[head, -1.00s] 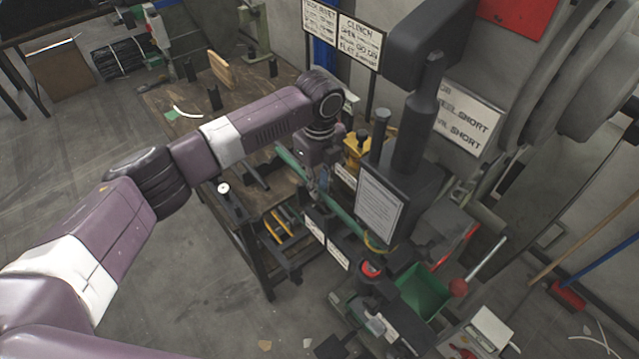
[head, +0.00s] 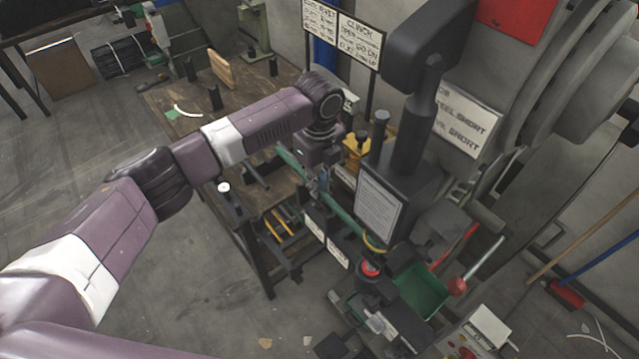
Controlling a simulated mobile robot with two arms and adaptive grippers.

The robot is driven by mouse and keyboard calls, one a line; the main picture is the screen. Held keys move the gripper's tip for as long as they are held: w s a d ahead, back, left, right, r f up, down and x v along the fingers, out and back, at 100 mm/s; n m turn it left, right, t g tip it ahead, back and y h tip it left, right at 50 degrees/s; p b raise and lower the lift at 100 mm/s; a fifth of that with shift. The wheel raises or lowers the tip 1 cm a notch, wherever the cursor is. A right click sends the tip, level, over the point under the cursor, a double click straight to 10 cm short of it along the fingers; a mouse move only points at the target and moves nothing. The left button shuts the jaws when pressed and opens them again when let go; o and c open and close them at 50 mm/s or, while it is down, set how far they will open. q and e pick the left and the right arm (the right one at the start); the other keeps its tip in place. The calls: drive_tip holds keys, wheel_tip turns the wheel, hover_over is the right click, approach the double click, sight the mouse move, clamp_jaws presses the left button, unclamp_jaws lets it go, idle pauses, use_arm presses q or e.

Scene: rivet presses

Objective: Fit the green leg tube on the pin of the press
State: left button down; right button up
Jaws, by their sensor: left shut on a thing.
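The green leg tube (head: 343,217) runs slantwise from the bench edge toward the press, under my left gripper. My left gripper (head: 319,190) is shut on the tube, partly hidden by its own wrist. The tube's near end lies by the yellow ring, behind the dark sign board of the press (head: 403,180). The pin is not clearly visible, so I cannot tell whether the tube is around it. My right gripper is not in view.
A wooden workbench (head: 183,97) stands behind my left arm. A green bin (head: 424,291), a red button (head: 370,267) and a red-knobbed lever (head: 457,286) are at the front of the press. Signs (head: 357,45) stand behind.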

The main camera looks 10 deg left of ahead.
use_arm(q)
drive_tip(key=shift+f+b, duration=0.55)
drive_tip(key=shift+f, duration=0.95)
idle(0.4)
drive_tip(key=c, duration=1.8)
unclamp_jaws()
drive_tip(key=shift+c, duration=0.2)
wheel_tip(320, 180, up, 12)
